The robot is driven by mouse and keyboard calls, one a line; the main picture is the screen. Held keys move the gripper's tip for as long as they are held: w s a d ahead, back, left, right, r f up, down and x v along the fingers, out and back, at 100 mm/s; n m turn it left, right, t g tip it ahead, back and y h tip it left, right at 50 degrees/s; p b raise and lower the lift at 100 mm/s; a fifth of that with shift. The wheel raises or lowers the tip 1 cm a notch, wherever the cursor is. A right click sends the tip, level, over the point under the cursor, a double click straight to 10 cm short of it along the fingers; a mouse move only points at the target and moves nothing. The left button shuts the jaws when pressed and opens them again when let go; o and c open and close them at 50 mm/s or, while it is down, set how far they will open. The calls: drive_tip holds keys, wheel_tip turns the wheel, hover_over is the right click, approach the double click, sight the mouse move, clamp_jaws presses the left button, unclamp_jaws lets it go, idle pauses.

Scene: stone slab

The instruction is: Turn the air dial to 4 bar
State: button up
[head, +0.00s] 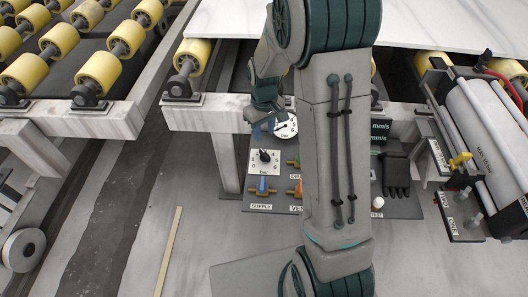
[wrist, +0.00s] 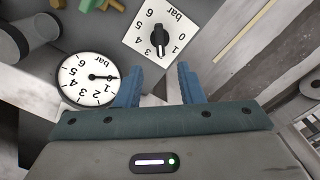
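The air dial is a white square plate (wrist: 137,31) marked in bar, with a black knob (wrist: 157,38) at its centre. In the wrist view the plate appears turned over. The knob's white mark points down in that view, between the 1 and the 3. In the head view the dial plate (head: 254,171) lies just below my gripper (head: 265,127). My gripper's blue fingers (wrist: 159,87) are apart with nothing between them. The knob is beyond the fingertips, not touched.
A round white bar gauge (wrist: 77,86) is beside the dial, its needle pointing right in the wrist view. Coloured valves stand below the dial, near the SUPPLY label (head: 262,206). A black glove-like item (head: 396,174) is at right. Yellow rollers (head: 100,71) lie at upper left.

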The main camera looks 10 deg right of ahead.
sight(264, 152)
wheel_tip(264, 152, down, 10)
drive_tip(key=shift+f+b, duration=0.2)
drive_tip(key=shift+b, duration=0.55)
clamp_jaws()
